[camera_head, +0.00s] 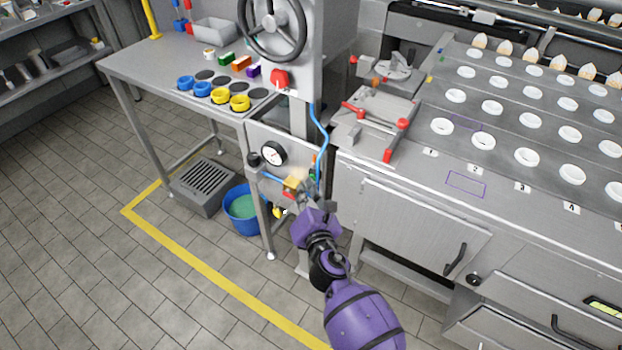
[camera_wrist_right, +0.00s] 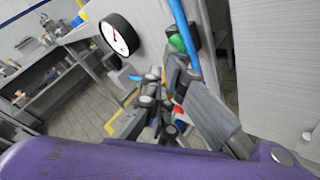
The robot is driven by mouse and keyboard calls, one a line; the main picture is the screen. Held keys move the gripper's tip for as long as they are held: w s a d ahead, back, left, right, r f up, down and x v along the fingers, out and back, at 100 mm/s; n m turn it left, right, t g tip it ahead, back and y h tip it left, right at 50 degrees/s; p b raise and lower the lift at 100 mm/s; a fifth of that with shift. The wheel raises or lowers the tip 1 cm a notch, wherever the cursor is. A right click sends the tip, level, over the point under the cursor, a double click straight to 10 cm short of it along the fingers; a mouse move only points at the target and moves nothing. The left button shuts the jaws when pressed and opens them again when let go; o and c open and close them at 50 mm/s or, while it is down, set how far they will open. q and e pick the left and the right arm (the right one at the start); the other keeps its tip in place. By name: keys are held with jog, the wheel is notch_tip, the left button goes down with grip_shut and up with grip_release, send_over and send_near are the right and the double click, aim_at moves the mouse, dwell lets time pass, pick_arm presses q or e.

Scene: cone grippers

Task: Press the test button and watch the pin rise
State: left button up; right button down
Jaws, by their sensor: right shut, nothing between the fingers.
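My right gripper (camera_head: 305,196) is shut and empty, in front of the pneumatic fittings below the press. It also shows in the wrist view (camera_wrist_right: 172,88). Its fingers cover part of the fittings behind. A green round part (camera_wrist_right: 178,42), possibly the test button, sits beside the blue hose in the wrist view, just beyond the fingers. I cannot tell whether they touch it. A brass-coloured block (camera_head: 293,184) is just left of the fingertips. A round pressure gauge (camera_head: 273,153) is on the panel above left. I cannot make out the pin. My left gripper is not in view.
A blue hose (camera_head: 319,140) hangs down close to my gripper. A blue bucket (camera_head: 241,208) and a grey floor grate (camera_head: 205,186) are at the lower left. The steel machine (camera_head: 410,215) with drawers stands close on the right. The tiled floor at left is clear.

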dwell(0.4)
jog(key=s+a, duration=0.4)
jog(key=s, duration=0.1)
jog(key=shift+s+b, duration=0.25)
jog(key=shift+b, duration=0.15)
dwell(0.8)
dwell(0.3)
